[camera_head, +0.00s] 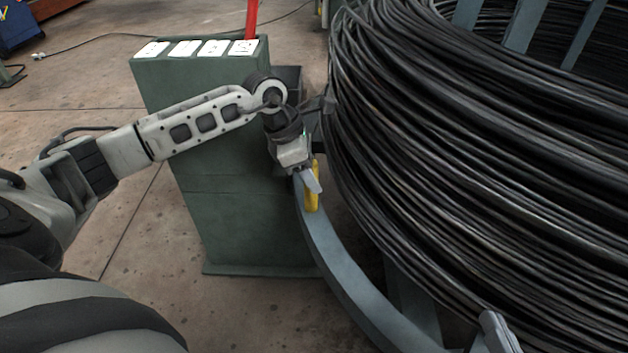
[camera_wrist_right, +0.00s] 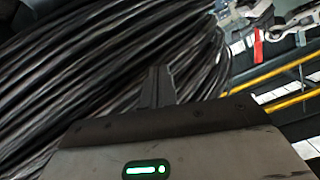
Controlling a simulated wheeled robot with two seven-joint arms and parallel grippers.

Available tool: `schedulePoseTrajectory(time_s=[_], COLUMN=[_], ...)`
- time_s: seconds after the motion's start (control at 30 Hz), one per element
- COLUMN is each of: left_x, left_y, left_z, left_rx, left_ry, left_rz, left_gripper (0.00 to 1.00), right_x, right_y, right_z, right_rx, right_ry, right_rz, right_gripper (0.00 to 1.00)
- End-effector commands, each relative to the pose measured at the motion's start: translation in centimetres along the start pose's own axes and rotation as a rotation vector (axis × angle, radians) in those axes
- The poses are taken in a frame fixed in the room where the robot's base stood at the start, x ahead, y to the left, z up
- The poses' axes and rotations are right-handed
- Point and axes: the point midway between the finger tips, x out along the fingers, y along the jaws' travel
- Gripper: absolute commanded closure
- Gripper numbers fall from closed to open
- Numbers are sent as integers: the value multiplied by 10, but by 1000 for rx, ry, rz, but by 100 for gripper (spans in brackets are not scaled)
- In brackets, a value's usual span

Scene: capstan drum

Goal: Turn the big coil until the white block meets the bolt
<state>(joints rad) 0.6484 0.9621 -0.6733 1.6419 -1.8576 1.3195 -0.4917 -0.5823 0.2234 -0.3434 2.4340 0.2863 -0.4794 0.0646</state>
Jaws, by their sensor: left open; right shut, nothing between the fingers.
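The big coil (camera_head: 450,150) of black wire fills the right of the head view, on a grey-blue frame with a curved lower rim (camera_head: 345,270). It also fills the left of the right wrist view (camera_wrist_right: 90,80). My left gripper (camera_head: 308,182) is open at the rim's left end, beside an upright yellow piece (camera_head: 312,196); contact is unclear. My right gripper (camera_wrist_right: 158,85) is shut and empty, its fingers in front of the wire; I cannot tell whether they touch it. I cannot make out the white block or identify the bolt with certainty.
A green cabinet (camera_head: 225,150) with white labels on top stands left of the coil, close behind my left forearm. A red upright bar (camera_head: 252,18) rises behind it. A cable (camera_head: 100,37) lies on the floor at the back left. Concrete floor shows left of the cabinet.

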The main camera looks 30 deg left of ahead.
Motion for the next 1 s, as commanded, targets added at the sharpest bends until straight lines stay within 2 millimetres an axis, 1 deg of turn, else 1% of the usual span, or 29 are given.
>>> schedulePoseTrajectory(time_s=[0.03, 0.17, 0.47, 0.5, 0.57, 0.6, 0.67, 0.77, 0.83, 1.0], left_x=[8, 15, 17, 16, 16, 16, 16, 16, 16, 9], left_y=[0, 0, 0, 0, 0, 0, 0, 0, 5, 29], left_z=[0, 0, 0, 0, 0, 0, 0, 0, -3, -14], left_rx=[0, 1, 1, 1, 1, 1, 1, 0, -4, -21], left_ry=[-1, 0, 0, 0, 0, 0, 0, 0, 0, -1], left_rz=[-2, 0, 0, 0, 0, 0, 0, 0, 2, 21], left_gripper=[51, 51, 51, 57, 74, 85, 100, 100, 100, 100], right_x=[1, 1, 1, 1, 1, 1, 1, 1, 2, 2], right_y=[-1, -3, -3, -3, -3, -3, -3, -3, -3, -2], right_z=[-1, -6, -7, -7, -6, -6, -6, -6, -5, -2], right_rx=[8, 23, 29, 29, 28, 28, 28, 27, 28, 40], right_ry=[11, 26, 29, 29, 29, 29, 29, 28, 28, 29], right_rz=[-6, -14, -14, -14, -14, -14, -14, -14, -14, -19], right_gripper=[100, 100, 100, 100, 100, 100, 100, 100, 100, 100])
